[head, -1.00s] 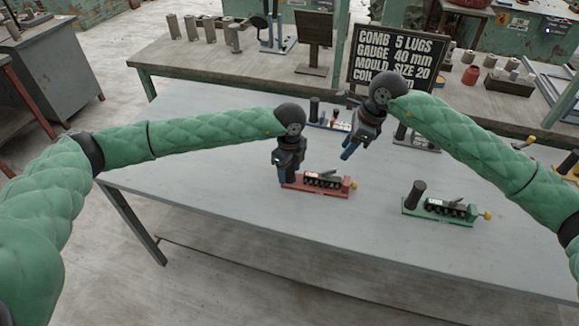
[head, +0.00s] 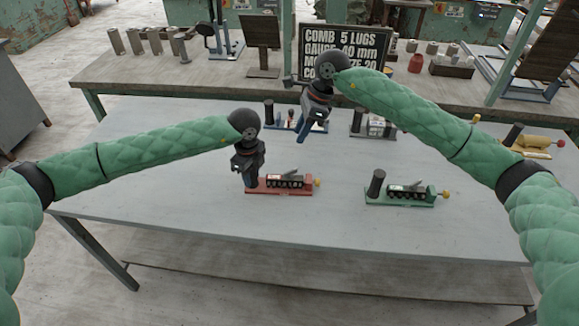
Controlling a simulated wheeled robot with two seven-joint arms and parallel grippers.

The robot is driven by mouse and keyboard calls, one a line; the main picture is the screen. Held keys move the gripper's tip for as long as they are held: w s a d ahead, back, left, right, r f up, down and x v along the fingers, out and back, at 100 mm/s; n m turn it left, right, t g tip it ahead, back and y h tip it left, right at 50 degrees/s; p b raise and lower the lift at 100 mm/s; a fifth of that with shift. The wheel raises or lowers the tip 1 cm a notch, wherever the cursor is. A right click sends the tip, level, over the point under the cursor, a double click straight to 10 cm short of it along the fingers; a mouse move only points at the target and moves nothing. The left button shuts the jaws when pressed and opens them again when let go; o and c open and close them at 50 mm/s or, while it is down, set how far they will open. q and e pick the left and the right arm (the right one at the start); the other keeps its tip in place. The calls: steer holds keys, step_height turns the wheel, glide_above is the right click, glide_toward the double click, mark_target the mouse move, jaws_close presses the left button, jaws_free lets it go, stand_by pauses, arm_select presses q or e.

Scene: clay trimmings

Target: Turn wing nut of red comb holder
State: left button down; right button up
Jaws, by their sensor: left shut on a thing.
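The red comb holder (head: 268,191) lies on the grey table, with a dark comb piece and a grey lever on top.
A green comb holder (head: 400,203) with a black handle stands to the right. Blue (head: 284,126), grey (head: 372,126) and yellow (head: 535,143) holders stand farther back. A black sign (head: 345,45) is on the rear bench. The table front is clear.

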mark_target(292, 170)
steer(key=s+f+n, duration=0.1)
steer(key=f, duration=0.3)
steer(key=a+f+n+g, duration=0.1)
steer(key=f+n, duration=0.1)
steer(key=f, duration=0.1)
steer(key=s+a+f+n, duration=0.1)
steer(key=f+n, duration=0.1)
steer(key=f, duration=0.2)
steer(key=shift+s+a+f, duration=0.15)
steer(key=shift+s+f, duration=0.15)
steer(key=shift+s, duration=0.05)
steer(key=shift+c, duration=0.4)
steer(key=shift+h, duration=0.3)
jaws_close()
